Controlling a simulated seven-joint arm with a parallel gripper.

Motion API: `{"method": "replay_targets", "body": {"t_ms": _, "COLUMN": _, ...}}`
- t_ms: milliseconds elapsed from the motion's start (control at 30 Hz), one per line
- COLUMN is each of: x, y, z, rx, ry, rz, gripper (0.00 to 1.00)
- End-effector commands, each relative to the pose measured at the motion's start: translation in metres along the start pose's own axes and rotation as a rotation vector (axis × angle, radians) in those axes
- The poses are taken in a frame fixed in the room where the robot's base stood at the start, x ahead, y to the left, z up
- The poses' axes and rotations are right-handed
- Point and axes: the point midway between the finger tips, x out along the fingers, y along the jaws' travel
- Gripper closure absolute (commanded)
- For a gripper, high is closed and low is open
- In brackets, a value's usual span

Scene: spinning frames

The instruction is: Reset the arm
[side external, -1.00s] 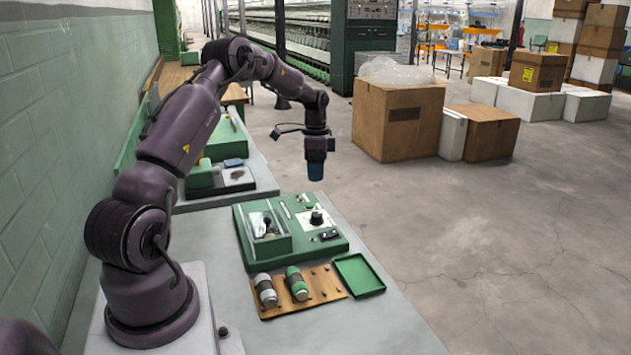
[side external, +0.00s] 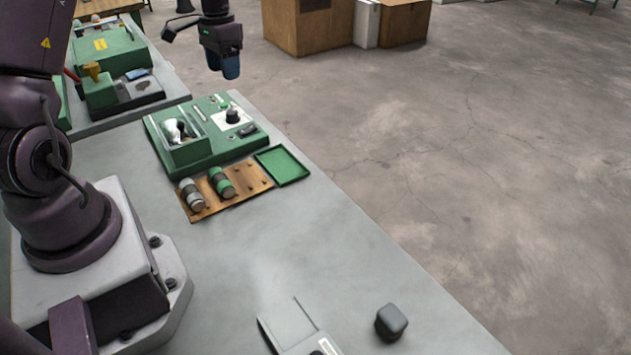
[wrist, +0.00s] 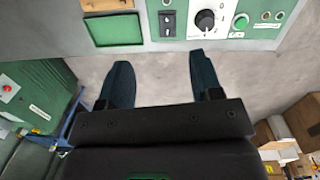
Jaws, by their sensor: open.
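My gripper (side external: 222,66) hangs in the air at the top of the side external view, above and behind the green control panel (side external: 212,150). Its two dark blue fingers point down. In the wrist view my gripper (wrist: 158,80) shows two fingers spread apart with nothing between them, so it is open and empty. The green panel carries a clear-lidded box (side external: 184,136) and a black knob (side external: 232,116). The upper part of my arm is cut off by the top of the side external view.
A dark grey block (side external: 391,322) stands at the table's front. A cardboard box (side external: 308,25) stands on the floor. The table's middle is clear.

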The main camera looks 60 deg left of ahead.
Motion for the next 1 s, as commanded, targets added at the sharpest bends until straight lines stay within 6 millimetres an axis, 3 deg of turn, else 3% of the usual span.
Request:
{"method": "replay_targets", "body": {"t_ms": 233, "x": -0.065, "y": 0.095, "z": 0.039, "rx": -0.102, "ry": 0.084, "rz": -0.070, "gripper": 0.41}}
{"method": "replay_targets", "body": {"t_ms": 500, "x": -0.103, "y": 0.186, "z": 0.110, "rx": -0.123, "ry": 0.245, "rz": -0.085, "gripper": 0.41}}
{"method": "replay_targets", "body": {"t_ms": 733, "x": -0.114, "y": 0.235, "z": 0.166, "rx": -0.015, "ry": 0.405, "rz": -0.047, "gripper": 0.41}}
{"method": "replay_targets", "body": {"t_ms": 1000, "x": -0.135, "y": 0.260, "z": 0.186, "rx": 0.110, "ry": 0.543, "rz": -0.013, "gripper": 0.41}}
